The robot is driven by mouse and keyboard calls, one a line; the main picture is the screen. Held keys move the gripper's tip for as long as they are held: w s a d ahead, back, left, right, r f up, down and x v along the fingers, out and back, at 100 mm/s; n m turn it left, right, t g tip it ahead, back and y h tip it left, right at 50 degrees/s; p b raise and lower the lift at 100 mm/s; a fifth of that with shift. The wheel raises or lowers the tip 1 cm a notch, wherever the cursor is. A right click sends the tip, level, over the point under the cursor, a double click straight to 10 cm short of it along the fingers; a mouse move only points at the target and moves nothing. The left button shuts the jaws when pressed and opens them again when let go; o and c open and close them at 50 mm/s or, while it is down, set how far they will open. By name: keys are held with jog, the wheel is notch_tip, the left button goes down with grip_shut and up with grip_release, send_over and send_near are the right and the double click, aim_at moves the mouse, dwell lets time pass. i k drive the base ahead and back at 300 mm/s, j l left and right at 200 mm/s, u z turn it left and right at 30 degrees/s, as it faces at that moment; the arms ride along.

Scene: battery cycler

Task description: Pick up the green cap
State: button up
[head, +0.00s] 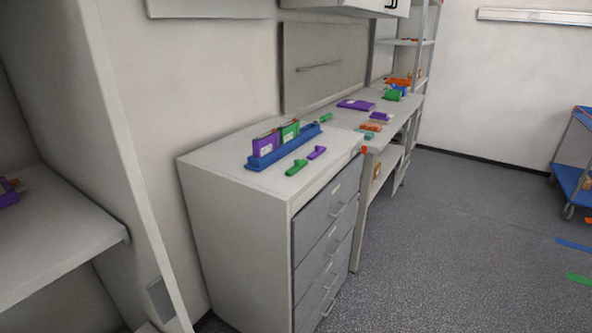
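A small green piece, which looks like the green cap (297,167), lies on top of the grey drawer cabinet (225,160) near its front edge. A similar purple piece (317,152) lies just to its right, apart from it. A blue rack (262,162) stands behind them and holds a purple block (264,143) and a green block (290,131) upright. Another small green piece (326,117) lies farther back, past the rack's right end; I cannot tell whether it is also a cap. My gripper is not in view.
A long bench (400,108) continues beyond the cabinet, with a purple flat item (356,104) and several coloured items on it. A white shelf (60,240) stands at left. A blue trolley (575,180) is at far right. The grey floor (450,240) between is open.

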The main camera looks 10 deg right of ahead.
aim_at(298, 165)
jog(key=i+l, duration=0.35)
jog(key=i+l+u, duration=0.1)
jog(key=i+l, duration=0.65)
jog(key=l, duration=0.2)
jog(key=i+l+u, duration=0.15)
jog(key=i+l, duration=0.5)
jog(key=l, duration=0.25)
